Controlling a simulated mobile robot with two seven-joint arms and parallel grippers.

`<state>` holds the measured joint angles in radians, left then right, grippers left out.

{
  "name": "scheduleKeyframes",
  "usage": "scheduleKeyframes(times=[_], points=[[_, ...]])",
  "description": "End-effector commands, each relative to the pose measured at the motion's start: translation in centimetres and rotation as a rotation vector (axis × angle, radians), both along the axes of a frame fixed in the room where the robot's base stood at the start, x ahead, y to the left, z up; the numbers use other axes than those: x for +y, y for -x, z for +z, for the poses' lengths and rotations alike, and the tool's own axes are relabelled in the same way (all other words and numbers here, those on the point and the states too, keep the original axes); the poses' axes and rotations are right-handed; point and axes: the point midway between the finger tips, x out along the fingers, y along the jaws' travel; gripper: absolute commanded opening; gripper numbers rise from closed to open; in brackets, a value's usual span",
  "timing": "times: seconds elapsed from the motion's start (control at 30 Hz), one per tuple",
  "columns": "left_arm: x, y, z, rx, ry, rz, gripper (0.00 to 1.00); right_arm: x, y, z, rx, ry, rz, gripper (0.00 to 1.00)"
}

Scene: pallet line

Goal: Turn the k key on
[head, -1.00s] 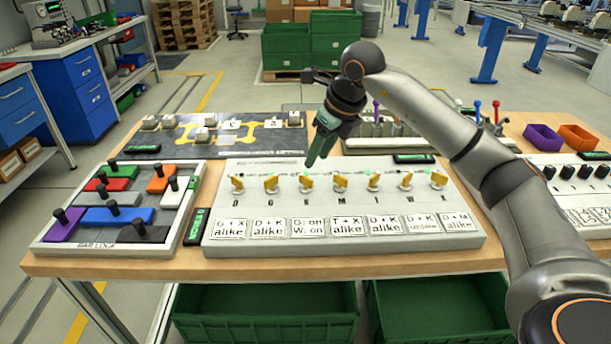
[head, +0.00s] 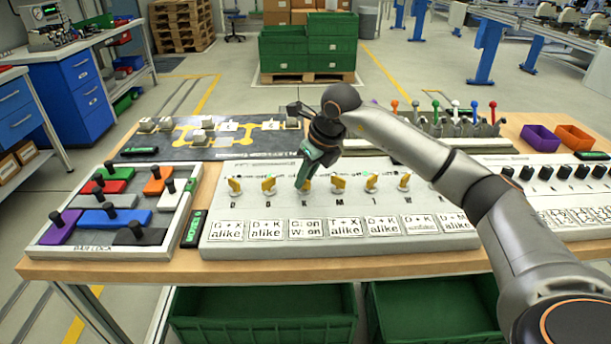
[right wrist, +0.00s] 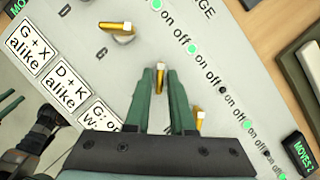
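The k key (head: 307,186) is the third yellow key from the left on the white key panel (head: 217,240). My right gripper (head: 301,186) is down at it. In the right wrist view its two green fingers (right wrist: 160,80) stand on either side of the k key (right wrist: 160,67), with a narrow gap that looks open. I cannot tell if a finger touches the key. The G key (right wrist: 118,28) lies to its upper left, and the M key (right wrist: 196,118) shows partly behind the right finger. My left gripper is not in view.
Neighbouring keys stand close on both sides. Rule cards (head: 345,229) line the panel front. A block puzzle tray (head: 60,254) is at left, a dark map board (head: 180,150) behind, and coloured levers (head: 435,105) at back right.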

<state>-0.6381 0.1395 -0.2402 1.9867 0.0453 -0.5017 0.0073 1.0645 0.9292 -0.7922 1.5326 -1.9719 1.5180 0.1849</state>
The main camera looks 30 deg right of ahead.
Motion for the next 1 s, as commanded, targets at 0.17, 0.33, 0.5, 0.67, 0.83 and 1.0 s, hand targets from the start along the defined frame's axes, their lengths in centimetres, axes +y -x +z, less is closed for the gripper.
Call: scheduleKeyframes(times=[0.17, 0.33, 0.5, 0.67, 0.83, 1.0], points=[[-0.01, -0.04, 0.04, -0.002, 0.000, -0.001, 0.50, -0.02, 0.00, 0.04, 0.000, 0.000, 0.000, 0.01], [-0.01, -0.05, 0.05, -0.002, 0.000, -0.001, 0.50, -0.02, 0.00, 0.05, 0.000, 0.000, 0.000, 0.00], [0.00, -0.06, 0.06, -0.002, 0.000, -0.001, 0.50, -0.02, 0.01, 0.06, -0.001, 0.000, 0.000, 0.00], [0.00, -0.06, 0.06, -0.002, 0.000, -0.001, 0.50, -0.03, 0.00, 0.07, -0.001, 0.000, -0.002, 0.00], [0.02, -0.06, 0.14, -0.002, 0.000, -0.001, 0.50, -0.01, 0.00, 0.10, -0.001, 0.001, -0.026, 0.00], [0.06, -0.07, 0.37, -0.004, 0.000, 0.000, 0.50, 0.07, -0.01, 0.15, -0.001, 0.001, -0.100, 0.00]])
